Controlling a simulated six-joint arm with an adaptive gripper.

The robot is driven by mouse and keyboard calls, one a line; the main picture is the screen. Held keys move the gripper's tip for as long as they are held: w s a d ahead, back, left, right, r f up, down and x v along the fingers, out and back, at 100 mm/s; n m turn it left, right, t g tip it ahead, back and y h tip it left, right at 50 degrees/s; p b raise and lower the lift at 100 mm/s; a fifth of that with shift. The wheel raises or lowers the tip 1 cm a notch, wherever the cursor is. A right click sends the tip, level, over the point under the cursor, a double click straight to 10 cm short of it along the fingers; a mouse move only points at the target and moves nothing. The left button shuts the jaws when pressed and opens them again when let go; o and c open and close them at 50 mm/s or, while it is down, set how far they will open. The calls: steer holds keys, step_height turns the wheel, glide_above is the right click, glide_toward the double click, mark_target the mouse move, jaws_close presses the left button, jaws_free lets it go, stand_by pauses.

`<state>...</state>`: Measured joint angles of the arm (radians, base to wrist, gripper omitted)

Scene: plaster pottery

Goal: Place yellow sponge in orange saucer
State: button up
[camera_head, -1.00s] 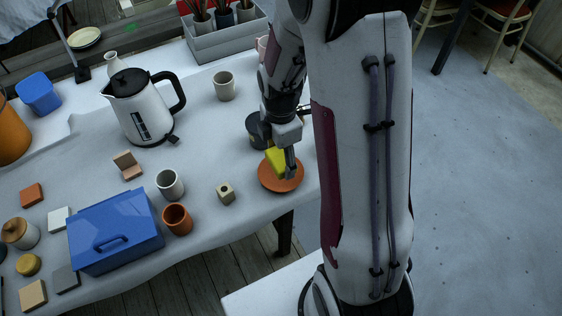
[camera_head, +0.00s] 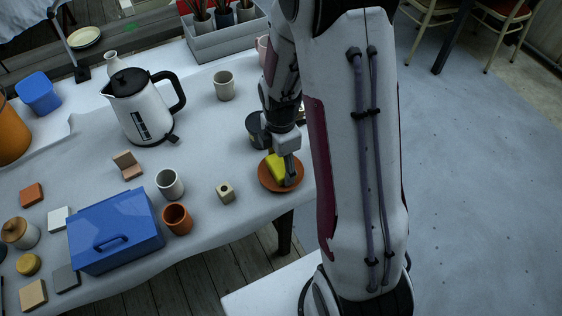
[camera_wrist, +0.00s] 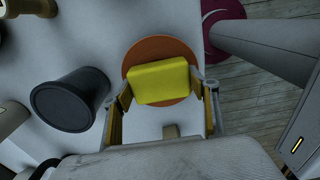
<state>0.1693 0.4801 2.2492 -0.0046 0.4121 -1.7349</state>
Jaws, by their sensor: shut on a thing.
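The yellow sponge (camera_head: 276,167) is between the fingers of my gripper (camera_head: 289,178), over the orange saucer (camera_head: 266,184) near the table's front edge. In the wrist view the sponge (camera_wrist: 159,82) is clamped between both fingertips of my gripper (camera_wrist: 162,90). The saucer (camera_wrist: 150,46) shows behind it, with its rim visible above and below the sponge. The sponge appears at or just above the saucer; whether it touches cannot be told. My gripper hides part of the sponge in the head view.
A dark round container (camera_head: 256,128) stands close behind the saucer. A blue box (camera_head: 115,230) and a kettle (camera_head: 140,105) stand farther left.

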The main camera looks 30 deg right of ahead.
mark_target(281, 164)
steer(key=shift+f, duration=0.2)
steer(key=o, duration=0.9)
steer(key=shift+c, duration=0.2)
steer(key=shift+r, duration=0.1)
step_height(281, 164, up, 13)
stand_by(0.8)
